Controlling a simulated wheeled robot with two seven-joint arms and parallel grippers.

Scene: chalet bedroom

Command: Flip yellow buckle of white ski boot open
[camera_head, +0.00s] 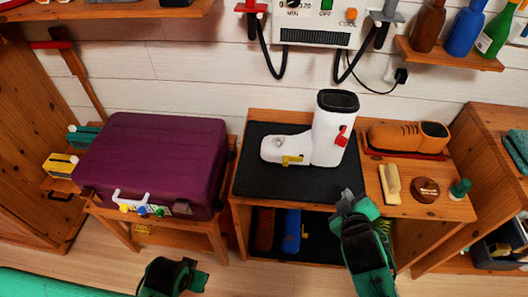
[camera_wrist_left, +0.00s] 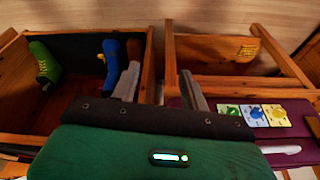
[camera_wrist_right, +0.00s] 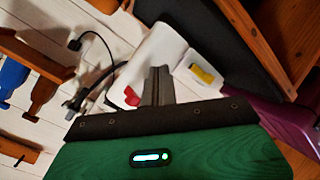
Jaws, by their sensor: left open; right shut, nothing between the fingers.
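The white ski boot (camera_head: 325,135) stands upright on the dark mat (camera_head: 262,184) on the wooden bench, its toe to the left. The yellow buckle (camera_head: 292,159) is low on the foot part. A red buckle (camera_head: 342,136) is on the shaft. My right gripper (camera_head: 345,199) is shut and empty, at the front right of the boot and apart from it in the head view. In the right wrist view the yellow buckle (camera_wrist_right: 203,74) lies right of the shut fingers (camera_wrist_right: 158,84). My left gripper (camera_wrist_left: 160,88) is open and empty; in the head view it is low at the bottom edge (camera_head: 200,280).
A purple suitcase (camera_head: 158,162) sits on a rack left of the bench. A brown shoe (camera_head: 408,136), a brush (camera_head: 391,184), a round tin (camera_head: 426,189) and a green-capped item (camera_head: 460,188) stand right of the mat. A boot dryer (camera_head: 316,22) hangs above on the wall.

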